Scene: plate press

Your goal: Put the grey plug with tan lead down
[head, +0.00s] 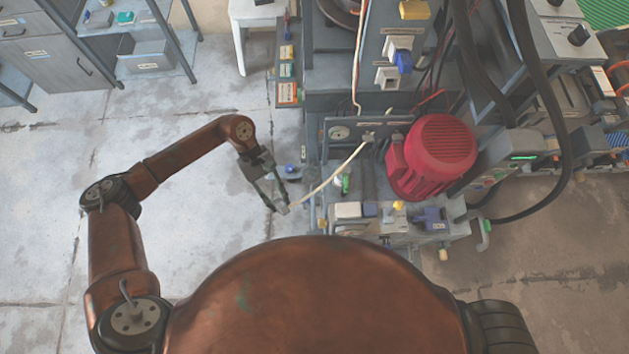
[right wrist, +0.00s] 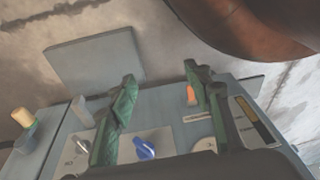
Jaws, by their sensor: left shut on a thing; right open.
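My left gripper (head: 277,207) is shut on the small grey plug (head: 285,210), left of the machine and in front of its lower part. The tan lead (head: 335,175) runs from the plug up and right to a grey panel (head: 340,131) beside the red motor. The plug is small, and the fingertips partly hide it. My right gripper (right wrist: 161,74) shows only in the right wrist view, open, with nothing between its green fingers.
The red motor (head: 440,157) stands right of the lead. A lower block (head: 348,211) carries several coloured parts. In the right wrist view, a panel with a blue knob (right wrist: 145,149) and an orange light (right wrist: 191,95) lies beneath the fingers. Open floor (head: 190,190) lies left.

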